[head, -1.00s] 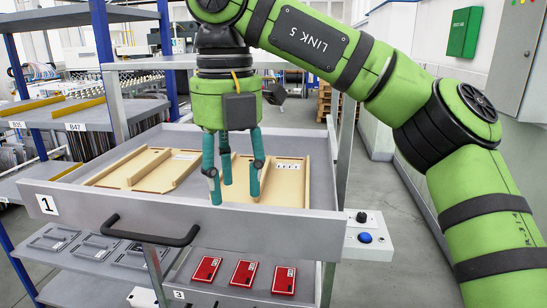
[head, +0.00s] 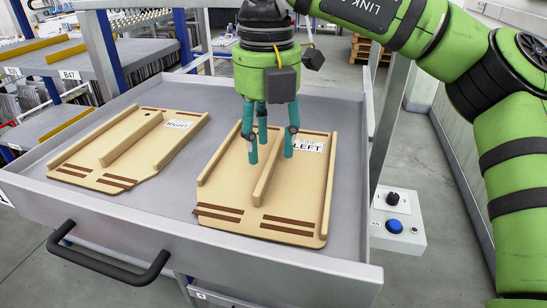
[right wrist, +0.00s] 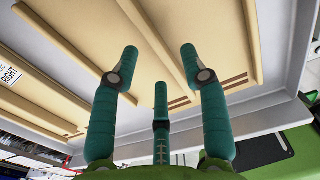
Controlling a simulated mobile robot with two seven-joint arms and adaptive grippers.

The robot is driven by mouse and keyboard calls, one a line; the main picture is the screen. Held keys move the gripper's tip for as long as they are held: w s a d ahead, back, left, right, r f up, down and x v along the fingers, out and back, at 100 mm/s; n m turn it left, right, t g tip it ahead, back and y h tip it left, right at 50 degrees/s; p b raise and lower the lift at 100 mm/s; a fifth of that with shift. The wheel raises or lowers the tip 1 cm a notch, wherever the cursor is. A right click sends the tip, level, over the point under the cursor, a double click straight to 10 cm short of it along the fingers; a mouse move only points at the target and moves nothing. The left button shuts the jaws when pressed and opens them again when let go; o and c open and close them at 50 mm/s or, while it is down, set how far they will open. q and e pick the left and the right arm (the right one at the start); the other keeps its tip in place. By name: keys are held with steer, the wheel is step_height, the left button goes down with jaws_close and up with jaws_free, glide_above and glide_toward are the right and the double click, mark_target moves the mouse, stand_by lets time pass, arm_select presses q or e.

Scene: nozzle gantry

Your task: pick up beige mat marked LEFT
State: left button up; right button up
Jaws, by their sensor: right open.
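The beige mat marked LEFT (head: 229,196) lies flat in the right part of an open grey drawer. It has raised beige bars along it, brown strips at its front end and a white LEFT label near its back right. My right gripper (head: 268,158) points down over the mat's back half, its teal fingers spread on both sides of the middle bar. In the right wrist view the open fingers (right wrist: 160,75) stand before the mat with nothing between them. I cannot tell whether the fingertips touch it. My left gripper is not in view.
A similar beige mat marked RIGHT (head: 113,170) lies in the drawer's left part. The drawer (head: 190,250) has raised walls and a black handle (head: 108,262) in front. A control box with a blue button (head: 394,226) stands right of the drawer.

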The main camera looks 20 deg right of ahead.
steer(key=shift+w+d+f+p, duration=0.1)
steer(key=shift+d+f+p, duration=0.05)
steer(key=shift+f, duration=0.4)
steer(key=shift+w+d+f+p, duration=0.1)
steer(key=shift+f+p, duration=0.05)
steer(key=shift+f, duration=0.6)
steer(key=shift+a, duration=0.1)
jaws_close()
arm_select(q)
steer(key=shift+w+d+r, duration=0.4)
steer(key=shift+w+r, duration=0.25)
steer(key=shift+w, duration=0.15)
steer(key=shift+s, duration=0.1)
arm_select(e)
steer(key=shift+r, duration=0.1)
